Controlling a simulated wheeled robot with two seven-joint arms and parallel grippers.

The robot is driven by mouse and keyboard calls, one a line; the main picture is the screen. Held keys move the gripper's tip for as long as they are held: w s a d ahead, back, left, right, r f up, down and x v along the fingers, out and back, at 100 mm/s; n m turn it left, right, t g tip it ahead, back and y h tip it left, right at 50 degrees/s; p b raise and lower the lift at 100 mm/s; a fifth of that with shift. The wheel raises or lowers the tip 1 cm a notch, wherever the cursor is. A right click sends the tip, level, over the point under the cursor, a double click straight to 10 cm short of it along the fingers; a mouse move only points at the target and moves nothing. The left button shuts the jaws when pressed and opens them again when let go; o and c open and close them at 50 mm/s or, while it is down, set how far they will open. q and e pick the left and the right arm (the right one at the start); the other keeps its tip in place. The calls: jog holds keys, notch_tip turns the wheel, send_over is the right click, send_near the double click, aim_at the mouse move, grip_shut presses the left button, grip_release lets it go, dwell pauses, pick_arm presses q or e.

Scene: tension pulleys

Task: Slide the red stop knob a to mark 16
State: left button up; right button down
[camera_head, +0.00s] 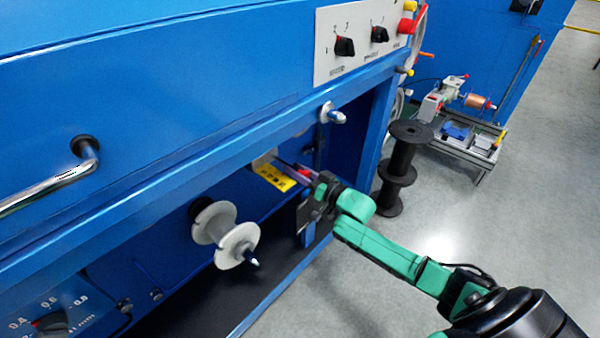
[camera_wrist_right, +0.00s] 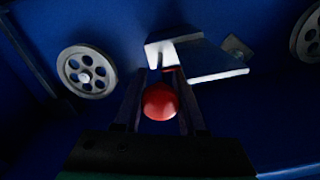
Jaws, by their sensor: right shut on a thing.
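The red stop knob (camera_wrist_right: 160,101) is a round red ball between the two dark fingers of my right gripper (camera_wrist_right: 158,98) in the right wrist view. My right gripper is shut on it. In the head view, my right gripper (camera_head: 310,180) reaches into the blue machine's open bay from the right, and a bit of red (camera_head: 305,173) shows at its fingertips. A pale metal bracket (camera_wrist_right: 210,58) lies just beyond the knob in the wrist view. No mark 16 can be read. My left gripper is not in view.
A yellow label (camera_head: 272,176) with unreadable print is left of my gripper. A white spool (camera_head: 238,245) projects from the bay at lower left. Pulley wheels (camera_wrist_right: 87,72) flank the bracket. The blue frame rail (camera_head: 230,130) runs above my arm. A black spool (camera_head: 400,168) stands on the floor at right.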

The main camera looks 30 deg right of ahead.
jog(key=shift+w+f, duration=0.1)
jog(key=shift+f, duration=0.05)
jog(key=shift+c, duration=2.3)
grip_release()
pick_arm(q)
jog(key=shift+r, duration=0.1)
pick_arm(e)
jog(key=shift+s, duration=0.3)
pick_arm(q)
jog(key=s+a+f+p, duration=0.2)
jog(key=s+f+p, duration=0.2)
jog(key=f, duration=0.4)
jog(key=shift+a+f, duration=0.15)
pick_arm(e)
jog(key=v, duration=1.4)
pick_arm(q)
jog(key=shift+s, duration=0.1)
pick_arm(e)
jog(key=shift+s, duration=0.1)
